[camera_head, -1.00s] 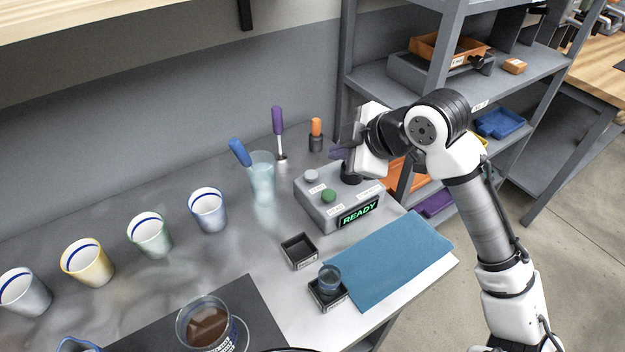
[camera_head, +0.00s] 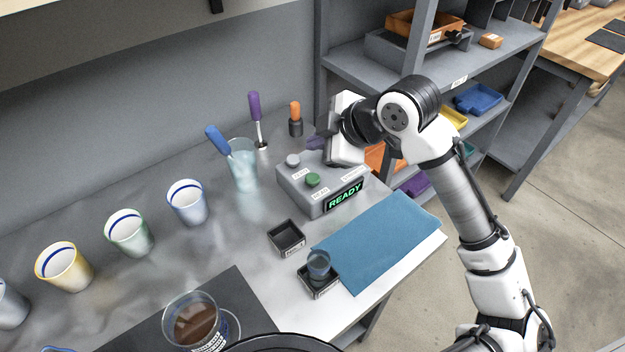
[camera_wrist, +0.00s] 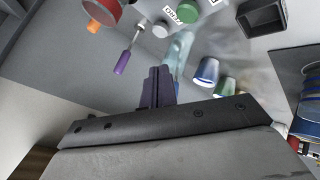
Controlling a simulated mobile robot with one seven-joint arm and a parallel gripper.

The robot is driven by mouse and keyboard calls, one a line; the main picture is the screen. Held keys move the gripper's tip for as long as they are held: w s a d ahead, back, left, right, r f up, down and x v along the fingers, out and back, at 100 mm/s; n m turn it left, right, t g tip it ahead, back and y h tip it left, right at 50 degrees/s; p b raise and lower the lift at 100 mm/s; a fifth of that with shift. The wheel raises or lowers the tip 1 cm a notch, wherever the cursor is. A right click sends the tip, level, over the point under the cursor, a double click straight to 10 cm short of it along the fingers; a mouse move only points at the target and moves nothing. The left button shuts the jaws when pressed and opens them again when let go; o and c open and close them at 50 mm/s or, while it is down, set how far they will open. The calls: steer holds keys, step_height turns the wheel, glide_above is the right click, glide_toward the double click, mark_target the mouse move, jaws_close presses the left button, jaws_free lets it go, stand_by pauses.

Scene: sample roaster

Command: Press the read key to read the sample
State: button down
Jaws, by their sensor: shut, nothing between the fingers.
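The grey reader box (camera_head: 300,197) stands on the bench in the head view, its lit display (camera_head: 345,197) showing READY in green. The green key (camera_wrist: 187,11) and grey key (camera_wrist: 160,28) also show at the top of the wrist view. My gripper (camera_head: 316,143) is shut and empty, above the back of the box and up and right of the keys in the head view. Its dark fingers (camera_wrist: 157,88) show in the wrist view.
A glass (camera_head: 242,170) with a blue-handled tool stands left of the box; purple-handled (camera_head: 254,106) and orange-topped (camera_head: 295,112) tools stand behind. Shelving rises at right.

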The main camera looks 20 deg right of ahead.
mark_target(317, 180)
step_height(317, 180, down, 6)
steer(key=b, duration=0.4)
steer(key=shift+f, duration=0.1)
stand_by(1.7)
steer(key=shift+f+b, duration=0.45)
steer(key=shift+b, duration=0.1)
steer(key=shift+f+b, duration=0.55)
steer(key=shift+b, duration=0.05)
stand_by(0.5)
steer(key=shift+r, duration=0.1)
steer(key=shift+r+p, duration=0.7)
steer(key=shift+r, duration=0.25)
step_height(317, 180, up, 5)
steer(key=p, duration=0.3)
steer(key=shift+p, duration=0.35)
